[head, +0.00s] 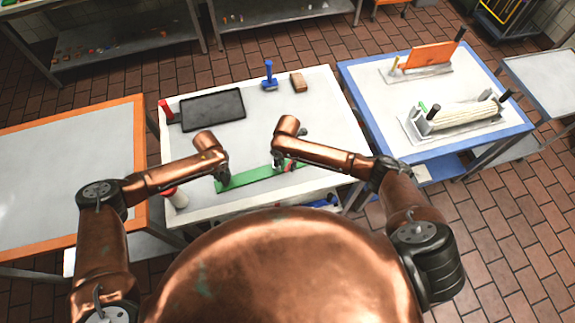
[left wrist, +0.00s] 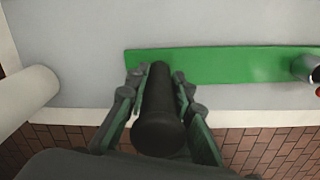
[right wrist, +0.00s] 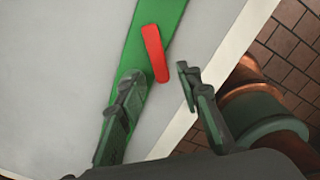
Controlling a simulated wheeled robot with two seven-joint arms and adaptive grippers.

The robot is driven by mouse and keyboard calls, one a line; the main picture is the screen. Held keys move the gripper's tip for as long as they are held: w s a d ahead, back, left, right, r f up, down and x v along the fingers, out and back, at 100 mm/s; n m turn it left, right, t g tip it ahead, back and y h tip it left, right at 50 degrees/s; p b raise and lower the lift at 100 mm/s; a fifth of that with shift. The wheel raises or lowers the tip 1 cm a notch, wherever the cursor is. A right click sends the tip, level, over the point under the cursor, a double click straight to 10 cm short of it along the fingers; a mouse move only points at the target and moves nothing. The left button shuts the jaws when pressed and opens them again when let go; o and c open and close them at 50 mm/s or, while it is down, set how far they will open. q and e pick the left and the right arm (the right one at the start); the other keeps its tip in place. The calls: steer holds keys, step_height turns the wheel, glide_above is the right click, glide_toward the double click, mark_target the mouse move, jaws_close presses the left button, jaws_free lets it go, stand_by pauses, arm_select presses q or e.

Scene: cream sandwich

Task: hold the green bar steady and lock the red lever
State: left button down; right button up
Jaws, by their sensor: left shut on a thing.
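The green bar (head: 255,177) lies flat along the table's near side; it also shows in the left wrist view (left wrist: 220,65) and in the right wrist view (right wrist: 160,32). A black upright handle (left wrist: 160,115) stands at the bar's left end. My left gripper (head: 222,180) is shut on this handle, one finger on each side. The red lever (right wrist: 155,55) lies at a slant, partly over the bar, near its right end. My right gripper (right wrist: 157,75) is open, its fingertips on either side of the lever's near end. I cannot tell whether they touch it.
The white table (head: 330,110) also holds a black tray (head: 212,108), a red cylinder (head: 166,110), a blue tool (head: 268,78), a brown block (head: 298,82) and a white cylinder (left wrist: 25,98). A blue-edged table (head: 375,95) stands right, an orange-edged one (head: 60,127) left.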

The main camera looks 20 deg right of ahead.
mark_target(288, 168)
step_height(288, 168, up, 6)
stand_by(0.4)
steer(key=shift+c, duration=0.5)
